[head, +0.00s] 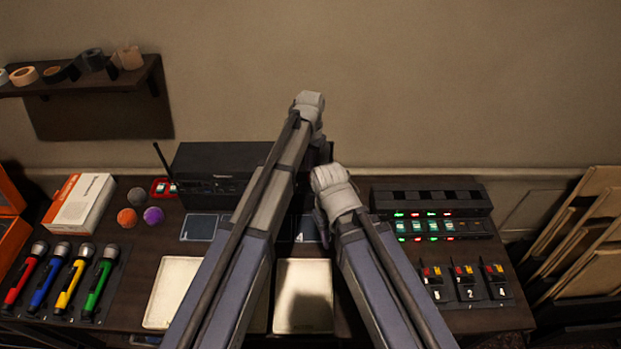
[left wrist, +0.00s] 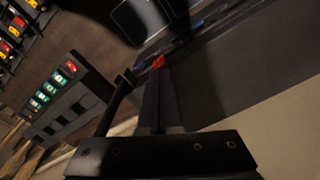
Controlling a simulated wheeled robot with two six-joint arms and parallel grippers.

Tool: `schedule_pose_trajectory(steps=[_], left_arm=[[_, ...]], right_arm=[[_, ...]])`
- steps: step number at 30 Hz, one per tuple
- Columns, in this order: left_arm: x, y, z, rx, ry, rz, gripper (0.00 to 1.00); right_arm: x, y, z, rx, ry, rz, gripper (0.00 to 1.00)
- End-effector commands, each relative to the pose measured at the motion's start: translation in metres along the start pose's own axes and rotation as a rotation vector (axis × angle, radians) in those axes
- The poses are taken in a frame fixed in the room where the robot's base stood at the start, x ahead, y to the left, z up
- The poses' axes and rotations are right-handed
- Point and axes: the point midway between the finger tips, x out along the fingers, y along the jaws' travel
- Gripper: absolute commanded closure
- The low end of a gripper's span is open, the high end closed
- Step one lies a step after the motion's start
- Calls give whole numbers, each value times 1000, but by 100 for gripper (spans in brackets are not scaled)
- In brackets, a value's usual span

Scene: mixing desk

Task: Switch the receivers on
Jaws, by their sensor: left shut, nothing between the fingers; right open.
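A dark receiver rack (head: 380,228) stands at the right of the desk, with several teal-lit switches and small red and green lights. It also shows at the left of the left wrist view (left wrist: 77,100), where one switch at the row's end is red and the others are teal. My left gripper (left wrist: 158,66) is shut and empty, away from that rack. A small red spot shows at its tip; I cannot tell what it is. In the head view it is mostly hidden behind my arm. My right gripper (head: 320,222) is open, lower, left of the rack, its fingers mostly hidden.
A black box (head: 205,160) stands at the back behind my arms. Coloured microphones (head: 60,275), a white-orange box (head: 80,205) and foam balls (head: 127,217) are at left. Pale trays (head: 303,300) lie in front. Numbered packs (head: 467,280) sit at right, beside folded chairs (head: 585,240).

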Motion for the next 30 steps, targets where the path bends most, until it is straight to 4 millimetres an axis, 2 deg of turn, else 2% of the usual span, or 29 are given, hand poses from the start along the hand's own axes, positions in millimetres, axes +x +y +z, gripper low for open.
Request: schedule_pose_trajectory(steps=[30], left_arm=[[8, 0, 0, 0, 0, 0, 100]], right_arm=[[8, -1, 0, 0, 0, 0, 55]])
